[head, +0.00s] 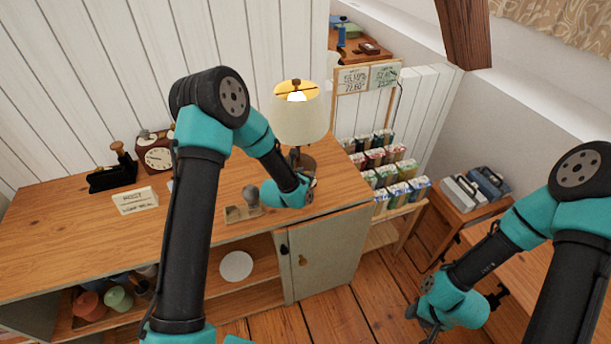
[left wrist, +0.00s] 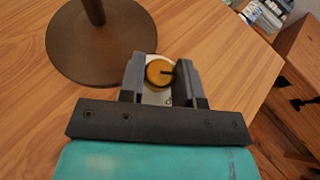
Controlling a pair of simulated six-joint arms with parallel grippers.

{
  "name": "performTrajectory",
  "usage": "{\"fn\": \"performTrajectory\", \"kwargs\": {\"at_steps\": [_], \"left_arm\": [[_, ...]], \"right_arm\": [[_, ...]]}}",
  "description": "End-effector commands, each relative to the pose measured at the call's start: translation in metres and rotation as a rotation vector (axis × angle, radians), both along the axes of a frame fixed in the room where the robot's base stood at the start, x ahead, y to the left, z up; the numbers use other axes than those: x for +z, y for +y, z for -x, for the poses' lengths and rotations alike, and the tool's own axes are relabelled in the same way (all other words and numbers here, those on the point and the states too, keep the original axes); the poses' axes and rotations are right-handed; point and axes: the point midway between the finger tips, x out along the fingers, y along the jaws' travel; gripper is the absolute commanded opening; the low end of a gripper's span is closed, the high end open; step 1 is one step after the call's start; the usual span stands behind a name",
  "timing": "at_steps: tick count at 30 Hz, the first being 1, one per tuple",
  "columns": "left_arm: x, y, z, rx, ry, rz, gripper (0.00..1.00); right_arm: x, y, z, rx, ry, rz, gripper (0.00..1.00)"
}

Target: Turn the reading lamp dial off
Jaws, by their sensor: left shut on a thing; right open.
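The reading lamp (head: 299,113) stands on the wooden cabinet top, its bulb glowing under the cream shade. In the left wrist view its round brown base (left wrist: 100,45) is just beyond my gripper, to the left. The dial (left wrist: 159,71) is a round orange-brown knob with a dark pointer mark pointing right, on a pale plate. My left gripper (left wrist: 158,75) is shut on the dial, with one finger on each side of it. In the head view my left arm hides the dial. My right gripper (head: 432,318) is low at the right, open, away from the lamp.
On the cabinet top (head: 60,230) are a stamp (head: 251,198), a small sign (head: 135,201) and a clock (head: 157,157). A rack of small boxes (head: 388,168) stands right of the cabinet. A side table (head: 462,210) holds grey cases.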

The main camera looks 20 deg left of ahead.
Motion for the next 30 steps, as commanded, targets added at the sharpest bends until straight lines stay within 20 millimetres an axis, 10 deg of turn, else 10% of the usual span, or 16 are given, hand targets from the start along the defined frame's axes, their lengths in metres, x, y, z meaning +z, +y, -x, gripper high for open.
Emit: {"fn": "performTrajectory", "kwargs": {"at_steps": [14,15,21,30], "left_arm": [[0.0005,0.0,-0.0008,-0.019,-0.002,0.0,0.07],[0.0005,0.0,-0.0008,-0.019,-0.002,0.0,0.32],[0.0003,0.0001,-0.0006,-0.019,-0.001,-0.001,0.51],[0.0003,0.0003,-0.0001,-0.018,-0.001,0.0,0.57]], "right_arm": [[0.0,0.0,0.0,0.0,0.0,0.0,0.43],[0.0,0.0,0.0,0.0,0.0,0.0,0.43],[0.0,0.0,0.0,0.0,0.0,0.0,0.43],[0.0,0.0,0.0,0.0,0.0,0.0,0.43]]}}
